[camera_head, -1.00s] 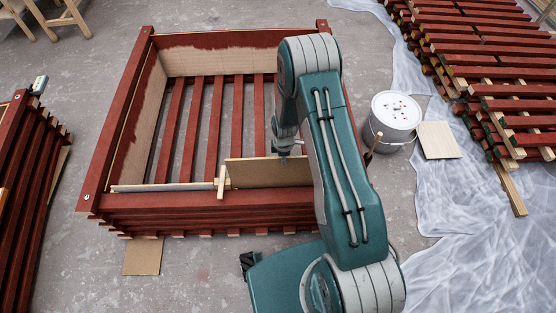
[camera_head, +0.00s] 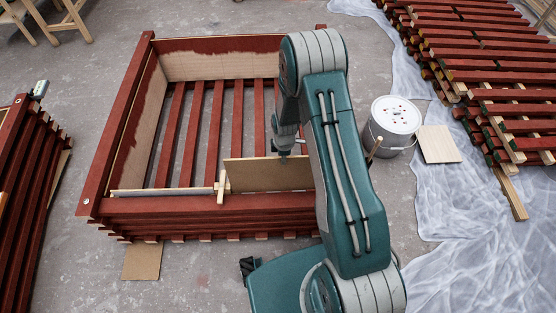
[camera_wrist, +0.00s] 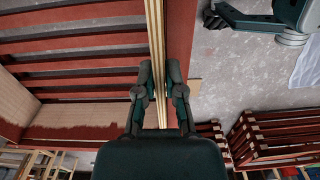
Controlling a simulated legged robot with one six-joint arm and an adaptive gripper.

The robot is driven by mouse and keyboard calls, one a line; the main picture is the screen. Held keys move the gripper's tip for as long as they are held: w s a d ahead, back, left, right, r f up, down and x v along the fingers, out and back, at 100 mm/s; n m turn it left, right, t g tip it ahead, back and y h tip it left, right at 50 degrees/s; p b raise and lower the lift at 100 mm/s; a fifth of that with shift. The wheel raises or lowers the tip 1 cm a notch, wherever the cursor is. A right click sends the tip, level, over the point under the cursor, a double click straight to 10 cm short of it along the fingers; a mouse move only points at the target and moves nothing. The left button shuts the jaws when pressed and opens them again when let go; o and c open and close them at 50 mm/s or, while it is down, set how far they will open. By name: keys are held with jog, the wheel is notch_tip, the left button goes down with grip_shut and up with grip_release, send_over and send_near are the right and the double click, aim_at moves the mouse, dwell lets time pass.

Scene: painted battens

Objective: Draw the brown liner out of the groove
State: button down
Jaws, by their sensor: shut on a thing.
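The brown liner (camera_head: 262,176) is a thin flat board standing upright at the front rail of a red batten frame (camera_head: 125,130). Its lower edge is hidden behind the rail, so I cannot tell how much sits in the groove. My gripper (camera_head: 284,154) is at the board's top edge, right of its middle. In the wrist view, my gripper (camera_wrist: 159,78) is shut with its fingers on both sides of the liner (camera_wrist: 154,35), seen edge-on. My arm hides the board's right end.
A small pale wooden stick (camera_head: 222,187) stands at the liner's left end. A paint can (camera_head: 394,118) and a pale board (camera_head: 439,144) lie right of the frame. Red batten stacks (camera_head: 490,75) stand at upper right, beside plastic sheeting (camera_head: 450,210).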

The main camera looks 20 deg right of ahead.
jog(key=shift+r, duration=1.3)
